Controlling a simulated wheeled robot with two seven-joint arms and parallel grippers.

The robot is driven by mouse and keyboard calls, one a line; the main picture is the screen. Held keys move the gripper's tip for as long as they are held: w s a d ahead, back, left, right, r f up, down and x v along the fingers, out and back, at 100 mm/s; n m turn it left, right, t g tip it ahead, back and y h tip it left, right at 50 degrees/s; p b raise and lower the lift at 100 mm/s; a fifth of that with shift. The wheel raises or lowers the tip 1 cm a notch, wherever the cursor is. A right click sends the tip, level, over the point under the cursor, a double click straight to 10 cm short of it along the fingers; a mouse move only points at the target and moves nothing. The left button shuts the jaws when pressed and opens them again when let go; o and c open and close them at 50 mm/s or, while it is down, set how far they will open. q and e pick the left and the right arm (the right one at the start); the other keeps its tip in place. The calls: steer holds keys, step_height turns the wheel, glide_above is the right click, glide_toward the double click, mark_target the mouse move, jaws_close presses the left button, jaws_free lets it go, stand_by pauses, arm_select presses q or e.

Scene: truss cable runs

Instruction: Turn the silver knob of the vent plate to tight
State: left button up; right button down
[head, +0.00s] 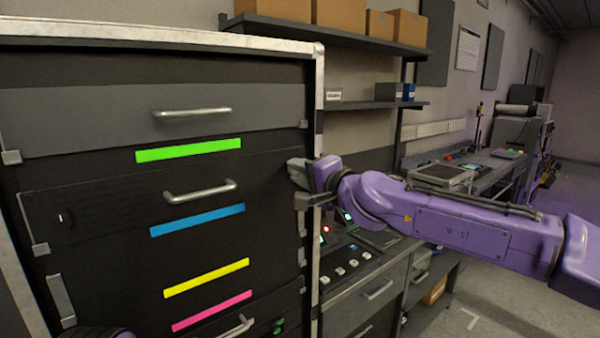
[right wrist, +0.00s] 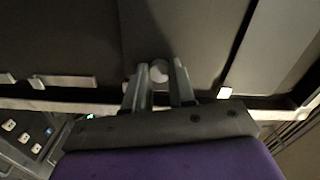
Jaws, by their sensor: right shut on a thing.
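My right gripper (head: 294,182) reaches in from the right to the right edge of the dark cabinet front. In the right wrist view, my right gripper (right wrist: 160,76) is shut on a small, round, pale silver knob (right wrist: 159,70), which shows between its two fingers. In the head view the gripper hides the knob. The dark panel with a silver handle (head: 200,191), left of the gripper, looks like the vent plate (head: 105,212), though I cannot be sure. The knob's turn angle cannot be read. My left gripper is not in view.
The cabinet's pale metal frame post (head: 317,120) stands close beside the gripper. Green (head: 188,150), blue (head: 197,220), yellow (head: 206,277) and pink (head: 212,310) strips mark the front. A control desk (head: 355,272) lies below the arm. A shelf (head: 370,105) is behind.

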steer(key=c, duration=0.9)
jaws_free()
steer(key=shift+c, duration=0.2)
steer(key=b+v, duration=0.2)
steer(key=v, duration=0.8)
steer(key=shift+s+d, duration=0.2)
